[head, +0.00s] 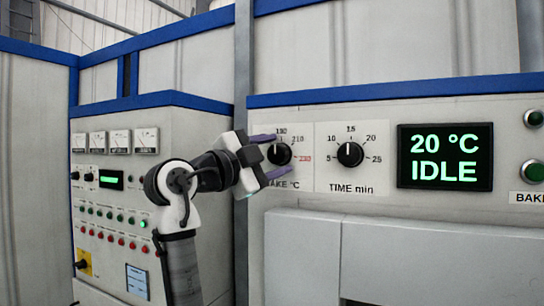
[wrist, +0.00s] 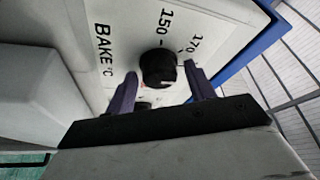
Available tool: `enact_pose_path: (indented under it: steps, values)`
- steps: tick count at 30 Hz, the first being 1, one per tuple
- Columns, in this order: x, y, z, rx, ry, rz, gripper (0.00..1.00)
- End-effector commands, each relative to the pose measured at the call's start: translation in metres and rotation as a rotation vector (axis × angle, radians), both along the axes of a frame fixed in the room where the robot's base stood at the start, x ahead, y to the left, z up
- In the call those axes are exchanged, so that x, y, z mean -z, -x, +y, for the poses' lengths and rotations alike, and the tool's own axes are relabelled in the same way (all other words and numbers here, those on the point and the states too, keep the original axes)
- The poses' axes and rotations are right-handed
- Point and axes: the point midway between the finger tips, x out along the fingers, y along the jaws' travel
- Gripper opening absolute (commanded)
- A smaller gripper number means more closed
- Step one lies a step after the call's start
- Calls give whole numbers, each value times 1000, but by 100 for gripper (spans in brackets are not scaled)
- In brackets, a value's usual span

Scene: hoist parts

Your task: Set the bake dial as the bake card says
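The bake dial (head: 279,153) is a black knob on a white plate marked BAKE °C, with 190, 210 and a red 230 showing in the head view. The wrist view shows the knob (wrist: 158,66) with 150 and 170 beside it. My gripper (head: 270,156) is open, its purple fingers on either side of the knob. In the wrist view the fingers (wrist: 162,84) stand apart with the knob between their tips; I cannot tell whether they touch it. The dial's setting is not clear. I cannot make out a readable bake card.
The time dial (head: 350,154) is just right of the bake dial, its mark pointing up near 15. A display (head: 445,157) reads 20 °C IDLE. A green button (head: 533,172) sits above a partly cut-off BAKE label. A small unreadable card (head: 137,281) is on the left cabinet.

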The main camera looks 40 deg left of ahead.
Motion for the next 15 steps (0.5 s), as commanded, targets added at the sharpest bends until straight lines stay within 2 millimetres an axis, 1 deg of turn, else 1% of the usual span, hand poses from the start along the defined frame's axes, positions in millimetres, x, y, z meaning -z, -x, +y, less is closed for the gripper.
enact_pose_path:
  steps: [10,13,15]
  values:
    - [1,2,0,0,1,-1,59]
    - [4,10,1,-1,0,0,59]
    - [7,20,3,-2,0,-3,59]
